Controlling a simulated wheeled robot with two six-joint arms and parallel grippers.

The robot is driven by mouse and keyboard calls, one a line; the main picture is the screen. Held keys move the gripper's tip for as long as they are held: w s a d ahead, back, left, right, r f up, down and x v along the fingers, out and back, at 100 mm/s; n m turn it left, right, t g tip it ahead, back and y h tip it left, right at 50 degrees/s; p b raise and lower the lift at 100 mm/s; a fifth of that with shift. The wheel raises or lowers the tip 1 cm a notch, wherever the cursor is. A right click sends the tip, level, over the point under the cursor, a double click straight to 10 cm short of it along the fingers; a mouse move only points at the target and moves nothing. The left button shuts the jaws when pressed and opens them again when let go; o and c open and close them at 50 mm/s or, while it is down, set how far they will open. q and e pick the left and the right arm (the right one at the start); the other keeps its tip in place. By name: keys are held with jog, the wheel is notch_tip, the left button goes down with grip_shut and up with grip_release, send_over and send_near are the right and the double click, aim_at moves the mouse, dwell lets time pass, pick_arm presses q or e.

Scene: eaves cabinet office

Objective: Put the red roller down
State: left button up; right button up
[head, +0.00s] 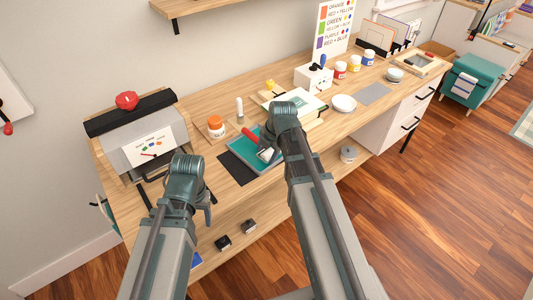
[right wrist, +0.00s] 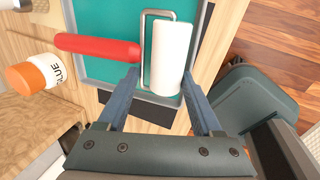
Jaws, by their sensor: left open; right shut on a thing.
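The red roller has a red handle (head: 250,136) and a white roller head (head: 265,154). Both also show in the right wrist view, where the handle (right wrist: 97,47) points left and the white head (right wrist: 172,58) stands between my fingers. My right gripper (right wrist: 163,85) is shut on the roller at its head end. The roller is over the teal tray (head: 240,150), whose floor also shows in the right wrist view (right wrist: 110,18). I cannot tell whether it touches the tray. My left gripper (head: 188,178) is open and empty in front of the bench; its fingertips are mostly hidden.
An orange-capped glue bottle (head: 215,125) stands left of the tray. A grey press with a red knob (head: 126,100) is at the bench's left end. A dark mat (head: 236,170) lies at the tray's front edge.

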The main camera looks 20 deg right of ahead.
pick_arm(q)
jog(key=shift+s+f, duration=0.1)
jog(key=shift+f, duration=0.55)
pick_arm(e)
jog(key=shift+s+a+f+g, duration=0.3)
jog(key=shift+s+f, duration=0.45)
jog(key=o, duration=1.5)
jog(key=shift+c, duration=0.2)
jog(key=shift+w+r+p, duration=0.25)
jog(key=shift+r+p, duration=0.35)
jog(key=shift+p, duration=0.25)
jog(key=shift+w+d+r+p, duration=0.15)
jog(key=shift+r+p, duration=0.2)
jog(key=shift+p, duration=0.2)
jog(key=shift+w+d+r+p, duration=0.1)
jog(key=shift+r+p, duration=0.25)
jog(key=shift+p, duration=0.2)
jog(key=p+v, duration=1)
pick_arm(q)
notch_tip(320, 180, up, 13)
jog(key=w, duration=0.1)
jog(key=shift+w+d+f+b, duration=0.15)
jog(key=shift+b, duration=0.15)
pick_arm(e)
jog(key=s+a+m+g+h, duration=0.2)
jog(key=s+a+m+g, duration=0.1)
jog(key=s+a+m, duration=1.1)
jog(key=shift+a+f+m+h, duration=0.35)
jog(key=shift+a+m, duration=0.2)
jog(key=shift+m, duration=2.15)
